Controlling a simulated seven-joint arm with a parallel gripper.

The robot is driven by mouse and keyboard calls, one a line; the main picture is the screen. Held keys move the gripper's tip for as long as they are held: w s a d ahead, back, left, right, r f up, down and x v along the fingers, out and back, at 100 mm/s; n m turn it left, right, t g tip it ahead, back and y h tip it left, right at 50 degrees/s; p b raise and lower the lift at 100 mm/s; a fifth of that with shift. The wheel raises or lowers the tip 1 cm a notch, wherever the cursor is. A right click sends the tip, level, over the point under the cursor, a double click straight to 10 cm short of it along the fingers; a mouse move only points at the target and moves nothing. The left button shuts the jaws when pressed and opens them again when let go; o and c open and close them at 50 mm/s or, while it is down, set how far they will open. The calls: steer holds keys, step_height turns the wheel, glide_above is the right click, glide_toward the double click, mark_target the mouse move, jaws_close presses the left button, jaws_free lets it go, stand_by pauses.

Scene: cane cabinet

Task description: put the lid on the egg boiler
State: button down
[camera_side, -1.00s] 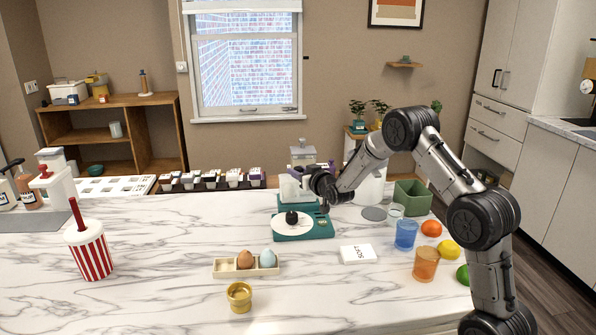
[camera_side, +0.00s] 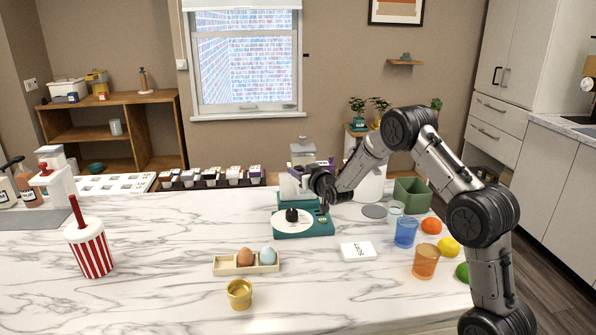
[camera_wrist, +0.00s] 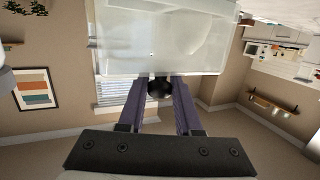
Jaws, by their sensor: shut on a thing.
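The egg boiler appears to be the teal appliance (camera_side: 320,231) at the middle of the counter, with a white round plate and a black knob-like piece on its front. My gripper (camera_wrist: 158,90) is shut on a round black knob between its purple fingers. The knob belongs to a translucent whitish lid (camera_wrist: 165,45), which fills the top of the wrist view. In the side view the lid (camera_side: 291,188) shows at the back of the teal appliance. I cannot tell whether it touches it. My wrist partly hides the fingers there.
An egg tray (camera_side: 232,270) with two eggs and a gold cup (camera_side: 239,294) stand in front. A striped cup (camera_side: 90,249) is at left; the left-centre counter is clear.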

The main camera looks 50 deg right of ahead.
steer(key=shift+f, duration=0.15)
stand_by(0.7)
steer(key=c, duration=0.5)
jaws_free()
steer(key=shift+o, duration=0.3)
steer(key=o, duration=0.4)
steer(key=shift+r, duration=3.5)
jaws_close()
